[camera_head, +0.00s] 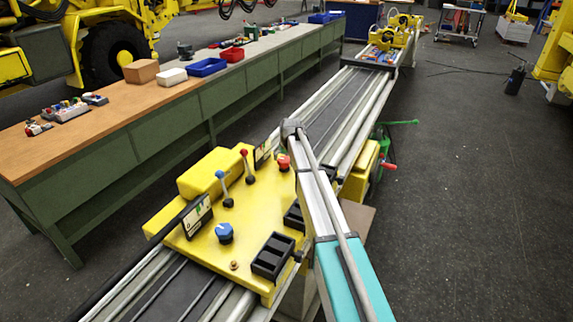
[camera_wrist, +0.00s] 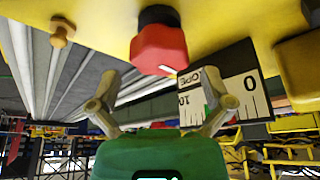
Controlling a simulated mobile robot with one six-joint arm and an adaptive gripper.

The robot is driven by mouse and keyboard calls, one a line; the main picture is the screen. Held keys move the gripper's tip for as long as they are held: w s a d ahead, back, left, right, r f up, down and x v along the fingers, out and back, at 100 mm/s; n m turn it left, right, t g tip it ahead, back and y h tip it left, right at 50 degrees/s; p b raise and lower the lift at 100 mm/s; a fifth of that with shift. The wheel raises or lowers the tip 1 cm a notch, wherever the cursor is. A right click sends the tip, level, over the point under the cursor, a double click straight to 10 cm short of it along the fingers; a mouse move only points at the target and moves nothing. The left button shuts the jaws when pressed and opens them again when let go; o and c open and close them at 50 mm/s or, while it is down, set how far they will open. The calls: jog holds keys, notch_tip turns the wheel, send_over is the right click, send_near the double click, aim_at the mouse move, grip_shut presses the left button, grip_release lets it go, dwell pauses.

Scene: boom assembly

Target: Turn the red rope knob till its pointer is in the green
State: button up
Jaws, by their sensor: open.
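The red rope knob (camera_wrist: 158,48) stands on a dark base on the yellow panel (camera_wrist: 95,18), ahead of my gripper (camera_wrist: 163,84) in the wrist view. My gripper is open, one finger on each side below the knob, with nothing between them. A small pale mark shows on the knob's near edge. The scale plate (camera_wrist: 245,82) beside it appears upside down, with 0, 10 and part of the word ROPE. A bit of green shows on it, partly behind the right finger. In the head view the red knob (camera_head: 283,162) is beside my arm; my fingers cannot be made out there.
The panel also carries a blue knob (camera_head: 224,233), a blue-topped lever (camera_head: 222,184), a red-topped lever (camera_head: 246,164) and a black switch block (camera_head: 272,257). A second scale plate (camera_head: 197,217) stands at its left. A workbench (camera_head: 110,112) runs along the left.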

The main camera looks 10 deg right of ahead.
jog(key=shift+b+x, duration=0.7)
jog(key=shift+x, duration=0.3)
jog(key=shift+c, duration=0.3)
jog(key=c, duration=0.9)
jog(key=shift+o, duration=0.2)
jog(key=shift+d, duration=0.3)
jog(key=shift+a, duration=0.2)
